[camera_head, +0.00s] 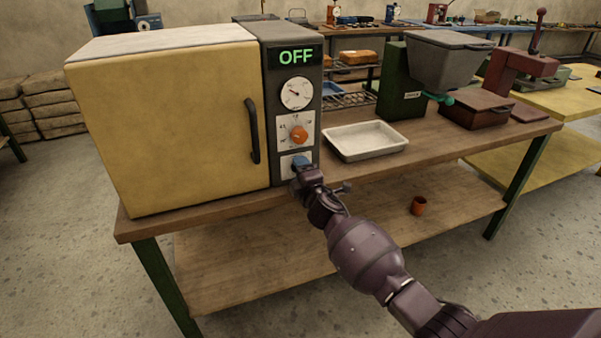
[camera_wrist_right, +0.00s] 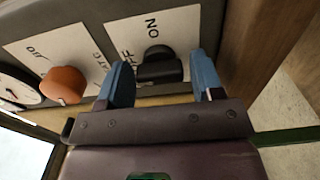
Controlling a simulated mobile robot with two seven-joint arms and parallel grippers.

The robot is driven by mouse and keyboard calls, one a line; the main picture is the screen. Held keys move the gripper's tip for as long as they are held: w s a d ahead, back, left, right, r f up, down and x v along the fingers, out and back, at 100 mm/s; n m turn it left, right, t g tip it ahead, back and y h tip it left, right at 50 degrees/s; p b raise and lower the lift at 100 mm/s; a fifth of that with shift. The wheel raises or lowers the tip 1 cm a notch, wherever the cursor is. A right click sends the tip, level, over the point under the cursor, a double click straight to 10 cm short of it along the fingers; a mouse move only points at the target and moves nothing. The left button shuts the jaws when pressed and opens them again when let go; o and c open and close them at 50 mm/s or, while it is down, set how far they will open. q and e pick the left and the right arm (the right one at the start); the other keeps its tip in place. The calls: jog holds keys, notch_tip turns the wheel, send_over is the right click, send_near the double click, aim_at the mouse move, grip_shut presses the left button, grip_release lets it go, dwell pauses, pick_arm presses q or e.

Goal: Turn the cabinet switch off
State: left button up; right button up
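The yellow cabinet (camera_head: 170,120) stands on the workbench with its door shut. Its grey control panel (camera_head: 266,95) has a lit green display (camera_head: 296,56) that reads OFF. The black switch knob (camera_wrist_right: 158,65) shows in the right wrist view on a white plate marked ON and OFF, the OFF label partly covered. My right gripper (camera_wrist_right: 161,70) is open, with one blue finger on each side of the knob and a gap to it. In the head view, my right gripper (camera_head: 301,167) hides the switch at the panel's bottom. My left gripper is not in view.
An orange dial (camera_head: 299,134) and a round gauge (camera_head: 296,94) sit above the switch. A white tray (camera_head: 365,141) lies on the bench to the right, before a green machine with a grey hopper (camera_head: 445,58).

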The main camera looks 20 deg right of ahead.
jog(key=shift+o, duration=0.8)
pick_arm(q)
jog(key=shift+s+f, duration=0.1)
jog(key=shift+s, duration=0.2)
pick_arm(e)
jog(key=shift+s, duration=0.15)
pick_arm(q)
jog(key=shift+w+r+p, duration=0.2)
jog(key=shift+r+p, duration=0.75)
jog(key=shift+p, duration=0.25)
pick_arm(e)
jog(key=s, duration=1)
jog(key=shift+s+d, duration=0.15)
jog(key=shift+s, duration=0.15)
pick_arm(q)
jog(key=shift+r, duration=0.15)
